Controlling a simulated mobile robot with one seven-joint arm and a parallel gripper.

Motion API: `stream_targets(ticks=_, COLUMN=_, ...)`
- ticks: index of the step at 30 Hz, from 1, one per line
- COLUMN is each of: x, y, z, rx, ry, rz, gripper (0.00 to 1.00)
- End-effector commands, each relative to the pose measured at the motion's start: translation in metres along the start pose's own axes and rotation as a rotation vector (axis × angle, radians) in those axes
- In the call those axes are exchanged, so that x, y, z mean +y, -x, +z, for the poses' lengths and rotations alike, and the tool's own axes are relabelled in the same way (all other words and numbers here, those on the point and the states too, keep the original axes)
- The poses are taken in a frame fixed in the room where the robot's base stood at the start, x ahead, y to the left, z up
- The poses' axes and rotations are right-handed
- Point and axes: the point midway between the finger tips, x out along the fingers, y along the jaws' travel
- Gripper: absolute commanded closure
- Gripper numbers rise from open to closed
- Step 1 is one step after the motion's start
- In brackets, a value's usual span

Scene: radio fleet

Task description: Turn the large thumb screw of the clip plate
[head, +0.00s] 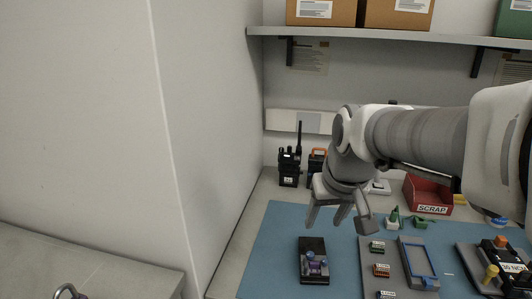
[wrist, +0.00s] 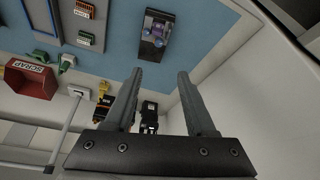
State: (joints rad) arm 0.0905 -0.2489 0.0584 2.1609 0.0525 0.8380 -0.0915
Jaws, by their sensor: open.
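A dark plate, apparently the clip plate (head: 305,247), lies on the blue mat in the lower middle of the head view. It carries a purple-grey part (head: 315,265) with small blue round knobs; which one is the large thumb screw I cannot tell. The plate also shows at the top centre of the wrist view (wrist: 152,48), beyond the fingertips. My gripper (head: 337,222) is open and empty, above the mat and apart from the plate, farther back than it. Its two fingers frame empty space in the wrist view (wrist: 160,74).
A grey tray (head: 372,262) with small connectors and a blue frame (head: 434,275) lie right of the plate. Black radios (head: 289,168) stand behind by the wall. A red scrap bin (head: 428,194) is at the back right. The blue mat (head: 268,250) is clear left of the plate.

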Motion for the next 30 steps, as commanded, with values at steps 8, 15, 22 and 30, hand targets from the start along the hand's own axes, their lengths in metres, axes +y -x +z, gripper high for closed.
stream_targets(ticks=8, x=-0.002, y=0.058, z=0.010, rx=0.020, ry=-0.004, rz=0.007, gripper=0.44)
stream_targets(ticks=15, x=-0.004, y=0.095, z=0.025, rx=0.040, ry=-0.009, rz=0.013, gripper=0.44)
stream_targets(ticks=22, x=-0.005, y=0.126, z=0.039, rx=0.057, ry=-0.015, rz=0.015, gripper=0.44)
stream_targets(ticks=30, x=-0.006, y=0.144, z=0.049, rx=0.070, ry=-0.021, rz=0.016, gripper=0.44)
